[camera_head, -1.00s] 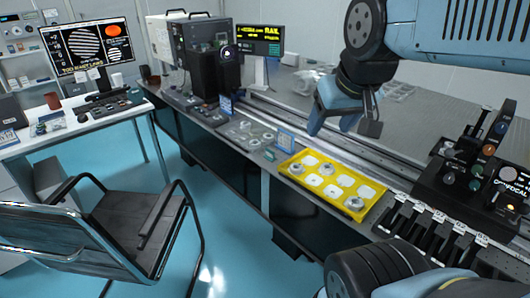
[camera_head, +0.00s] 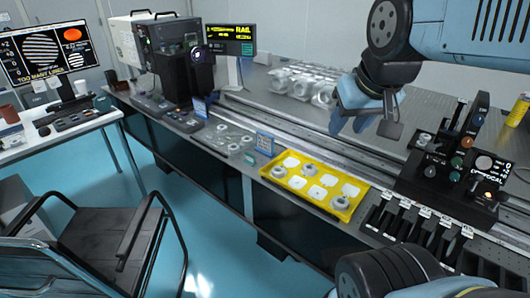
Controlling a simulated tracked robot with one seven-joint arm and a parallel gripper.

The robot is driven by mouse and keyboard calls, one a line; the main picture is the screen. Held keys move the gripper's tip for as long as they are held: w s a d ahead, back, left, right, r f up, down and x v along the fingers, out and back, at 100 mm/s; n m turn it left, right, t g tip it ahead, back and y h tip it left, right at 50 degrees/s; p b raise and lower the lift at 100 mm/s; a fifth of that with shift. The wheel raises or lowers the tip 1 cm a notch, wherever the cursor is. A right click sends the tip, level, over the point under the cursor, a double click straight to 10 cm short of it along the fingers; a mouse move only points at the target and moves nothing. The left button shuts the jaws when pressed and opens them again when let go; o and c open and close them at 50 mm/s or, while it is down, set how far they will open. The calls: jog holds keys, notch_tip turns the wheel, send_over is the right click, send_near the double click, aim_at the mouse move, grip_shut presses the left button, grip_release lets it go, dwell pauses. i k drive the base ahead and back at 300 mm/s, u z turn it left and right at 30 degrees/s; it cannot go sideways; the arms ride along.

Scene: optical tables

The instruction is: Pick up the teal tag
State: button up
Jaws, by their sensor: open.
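A small teal tag (camera_head: 250,158) lies near the front edge of the long optical table, just left of the yellow tray (camera_head: 277,181) and in front of a small blue sign (camera_head: 264,144). It is small in the picture, so its details are unclear. My gripper (camera_head: 364,124) hangs above the table to the right of the tag and beyond the tray. Its fingers are spread apart with nothing between them. It is well apart from the tag.
The yellow tray holds white pads and metal ring parts. A clear tray (camera_head: 228,140) of fittings lies left of the tag. Black optics (camera_head: 450,185) and a row of dark slots (camera_head: 410,225) stand to the right. A chair (camera_head: 95,240) stands on the floor at lower left.

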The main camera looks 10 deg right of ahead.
aim_at(250, 160)
jog(key=u, duration=1.35)
jog(key=i, duration=0.1)
jog(key=z, duration=2.65)
jog(key=k, duration=1.15)
jog(key=u, duration=1.9)
jog(key=i, duration=1)
